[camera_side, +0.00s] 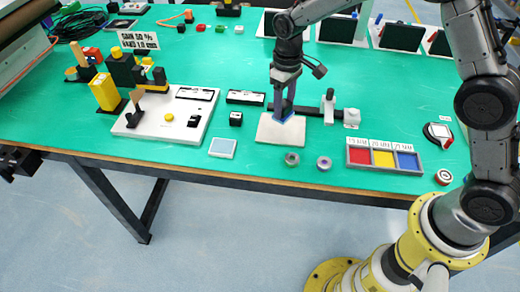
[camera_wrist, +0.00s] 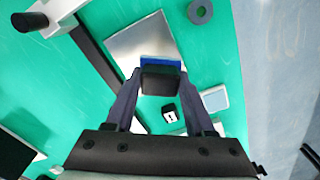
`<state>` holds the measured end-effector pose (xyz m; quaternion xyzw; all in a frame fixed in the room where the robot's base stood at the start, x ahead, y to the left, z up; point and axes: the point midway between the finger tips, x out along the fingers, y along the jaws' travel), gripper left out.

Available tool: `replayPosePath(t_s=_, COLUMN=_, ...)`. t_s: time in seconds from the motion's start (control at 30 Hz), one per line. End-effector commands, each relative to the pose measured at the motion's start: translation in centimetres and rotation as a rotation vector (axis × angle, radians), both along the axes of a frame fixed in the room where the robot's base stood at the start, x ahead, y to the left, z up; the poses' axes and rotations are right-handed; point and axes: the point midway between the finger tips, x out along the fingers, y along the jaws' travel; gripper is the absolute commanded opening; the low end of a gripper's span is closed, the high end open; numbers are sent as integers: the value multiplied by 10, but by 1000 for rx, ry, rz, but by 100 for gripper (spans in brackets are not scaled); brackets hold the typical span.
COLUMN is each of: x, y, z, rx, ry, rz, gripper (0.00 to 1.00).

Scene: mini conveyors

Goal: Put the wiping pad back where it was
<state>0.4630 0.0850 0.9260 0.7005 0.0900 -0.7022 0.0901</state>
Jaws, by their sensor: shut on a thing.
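My gripper (camera_side: 284,108) points down over a pale metal plate (camera_side: 268,133) and is shut on the wiping pad. In the wrist view the pad (camera_wrist: 160,82) is a black block with a blue underside, between the fingers of my gripper (camera_wrist: 160,75). In the side view only a bit of the pad's blue (camera_side: 286,118) shows at the fingertips. The pad is at the plate; I cannot tell whether it touches. A pale blue square with a white border (camera_side: 222,147) lies empty on the green table, left of the plate; it also shows in the wrist view (camera_wrist: 214,98).
A stand with a dark arm and white post (camera_side: 328,105) is close right of the plate. Two grey rings (camera_side: 292,159) lie in front. A red, yellow and blue tray (camera_side: 383,158) is at right. A small black block (camera_side: 236,119) and a white board (camera_side: 160,128) are at left.

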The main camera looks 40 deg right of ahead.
Motion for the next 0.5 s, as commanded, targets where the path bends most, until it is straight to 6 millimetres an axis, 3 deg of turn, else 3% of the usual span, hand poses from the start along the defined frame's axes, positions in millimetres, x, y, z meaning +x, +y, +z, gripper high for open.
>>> replayPosePath(t_s=0.03, x=-18, y=7, z=6, rx=1, ry=-4, rz=76, gripper=2)
replayPosePath(t_s=0.3, x=-103, y=32, z=28, rx=2, ry=-6, rz=403, gripper=2)
replayPosePath(t_s=0.5, x=-142, y=43, z=41, rx=2, ry=-6, rz=499, gripper=2)
